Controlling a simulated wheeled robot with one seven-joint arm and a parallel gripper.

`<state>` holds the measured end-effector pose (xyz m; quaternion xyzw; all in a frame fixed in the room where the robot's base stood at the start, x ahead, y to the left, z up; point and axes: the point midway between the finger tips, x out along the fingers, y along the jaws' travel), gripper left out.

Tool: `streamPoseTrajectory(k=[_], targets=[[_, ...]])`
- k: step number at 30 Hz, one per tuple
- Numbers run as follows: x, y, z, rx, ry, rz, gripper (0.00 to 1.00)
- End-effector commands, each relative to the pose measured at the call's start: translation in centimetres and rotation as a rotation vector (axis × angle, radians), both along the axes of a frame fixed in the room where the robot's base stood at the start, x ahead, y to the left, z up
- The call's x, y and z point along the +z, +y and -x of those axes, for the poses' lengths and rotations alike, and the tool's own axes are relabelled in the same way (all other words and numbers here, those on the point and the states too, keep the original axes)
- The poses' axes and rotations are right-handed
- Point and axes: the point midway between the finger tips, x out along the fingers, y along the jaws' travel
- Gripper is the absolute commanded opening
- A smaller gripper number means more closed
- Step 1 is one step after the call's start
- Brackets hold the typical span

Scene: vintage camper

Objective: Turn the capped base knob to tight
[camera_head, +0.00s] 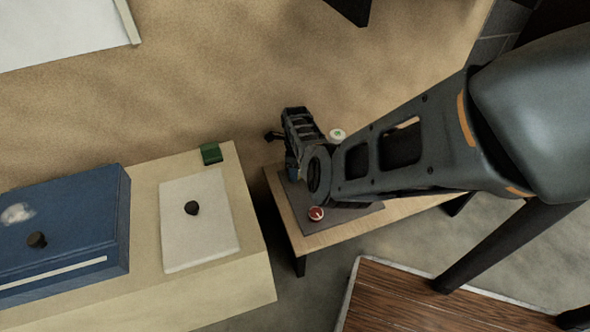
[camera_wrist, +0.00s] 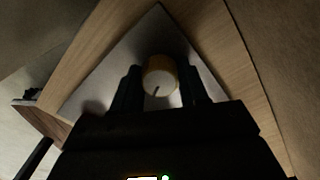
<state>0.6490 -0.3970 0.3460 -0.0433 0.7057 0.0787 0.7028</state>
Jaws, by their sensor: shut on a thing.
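A round knob (camera_wrist: 159,74) with a pale cap, a brassy side and a short dark mark on its face shows in the wrist view. The mark points towards the lower side of that picture. It sits on a grey plate (camera_wrist: 107,68), which also shows in the head view (camera_head: 350,215) on a small wooden table. My gripper (camera_wrist: 160,92) is shut on the knob, one dark finger on each side of it. In the head view my gripper (camera_head: 293,172) is over the plate and hides the knob.
On the table are a red-topped round part (camera_head: 316,213) and a pale disc with a green mark (camera_head: 337,134), both near my gripper. A bench (camera_head: 250,275) to the left bears a blue case (camera_head: 85,215), a white board (camera_head: 200,240) and a green block (camera_head: 211,153).

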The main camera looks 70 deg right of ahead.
Motion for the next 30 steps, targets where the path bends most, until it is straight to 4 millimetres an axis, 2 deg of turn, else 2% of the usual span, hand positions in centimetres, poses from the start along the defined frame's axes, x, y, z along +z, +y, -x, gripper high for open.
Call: streamPoseTrajectory(k=[9,24,25,30], targets=[[0.01,-0.10,0.13,-0.105,0.002,0.000,0.13],[0.00,-0.11,0.18,-0.121,0.003,0.001,0.13],[0.00,-0.11,0.18,-0.121,0.003,0.001,0.45],[0.01,-0.08,0.13,-0.120,0.002,0.000,0.62]])
